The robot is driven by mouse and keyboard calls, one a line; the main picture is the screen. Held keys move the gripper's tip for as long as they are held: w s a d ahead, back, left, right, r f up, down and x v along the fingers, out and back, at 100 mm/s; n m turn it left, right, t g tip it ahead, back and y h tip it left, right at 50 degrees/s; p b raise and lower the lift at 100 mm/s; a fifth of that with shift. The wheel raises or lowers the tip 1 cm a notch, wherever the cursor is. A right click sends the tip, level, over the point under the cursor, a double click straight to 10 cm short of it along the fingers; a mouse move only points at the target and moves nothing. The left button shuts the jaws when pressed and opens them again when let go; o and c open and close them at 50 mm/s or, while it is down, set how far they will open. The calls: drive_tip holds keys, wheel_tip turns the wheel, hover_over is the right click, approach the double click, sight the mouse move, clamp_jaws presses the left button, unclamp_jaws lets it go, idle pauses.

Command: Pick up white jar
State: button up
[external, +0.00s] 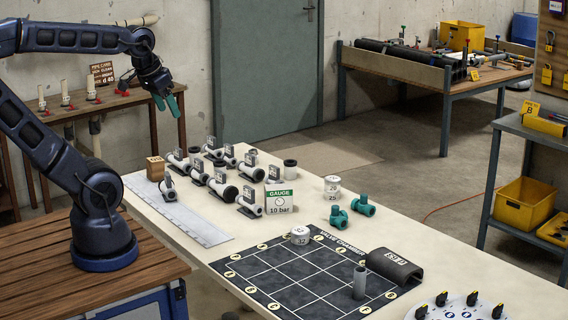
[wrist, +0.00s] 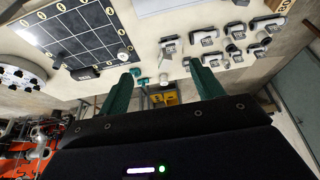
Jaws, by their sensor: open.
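Two white jars show in the external view. One white jar (external: 332,187), marked 25, stands on the cream table behind two teal pipe fittings (external: 350,211). The other white jar (external: 300,235), marked 32, stands on the dark gridded mat (external: 270,272). I cannot tell which one is meant. My gripper (external: 167,104) is open and empty, raised at the upper left, well apart from both jars. In the wrist view, its teal fingers (wrist: 163,66) are spread, with small white jar-like shapes (wrist: 122,56) far beyond them.
Several white-and-black pipe fittings (external: 222,187) stand left of the jars, with a gauge card (external: 280,201) between. A grey half-pipe cover (external: 394,266) and grey cylinder (external: 360,282) are by the mat's right side. A wooden block (external: 155,168) stands at the table's far left.

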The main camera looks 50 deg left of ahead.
drive_tip(key=shift+w, duration=0.1)
drive_tip(key=n+g, duration=0.5)
drive_tip(key=n, duration=1)
hover_over(220, 167)
drive_tip(key=w+a, duration=0.1)
drive_tip(key=a, duration=0.2)
wheel_tip(220, 167, down, 27)
drive_tip(key=f, duration=0.5)
drive_tip(key=shift+w+d+f, duration=0.15)
drive_tip(key=shift+d+f, duration=0.3)
drive_tip(key=shift+f, duration=1.2)
drive_tip(key=shift+d+f, duration=0.15)
drive_tip(key=shift+f, duration=1.15)
drive_tip(key=c, duration=1.1)
